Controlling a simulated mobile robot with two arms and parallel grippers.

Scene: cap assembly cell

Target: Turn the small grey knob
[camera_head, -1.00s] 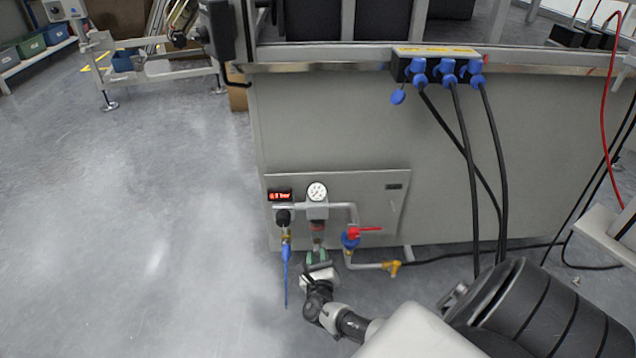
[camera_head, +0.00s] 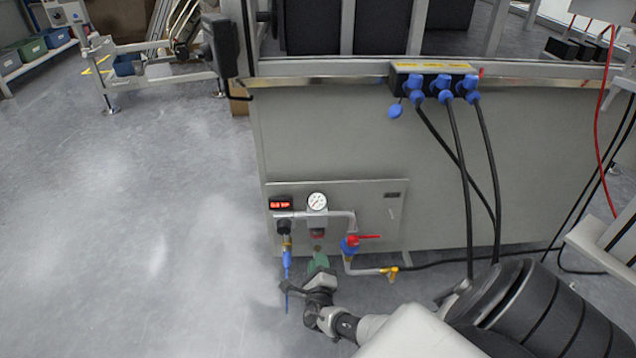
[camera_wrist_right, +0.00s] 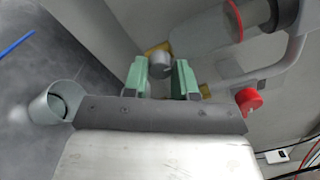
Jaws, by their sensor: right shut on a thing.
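The small grey knob (camera_wrist_right: 161,66) shows in the right wrist view as a short round grey piece between the green fingers. My right gripper (camera_wrist_right: 160,77) is shut on it, one finger on each side. In the head view my right gripper (camera_head: 318,262) is low at the panel, under the pressure gauge (camera_head: 317,202). The knob is hidden there by the fingers. My left gripper is not in view.
A valve with a red lever (camera_head: 368,237) sits just right of the gripper. A blue hose (camera_head: 287,265) hangs close on its left. A red digital display (camera_head: 281,205) is above. Black cables (camera_head: 462,170) hang at right. Open floor (camera_head: 130,230) lies left.

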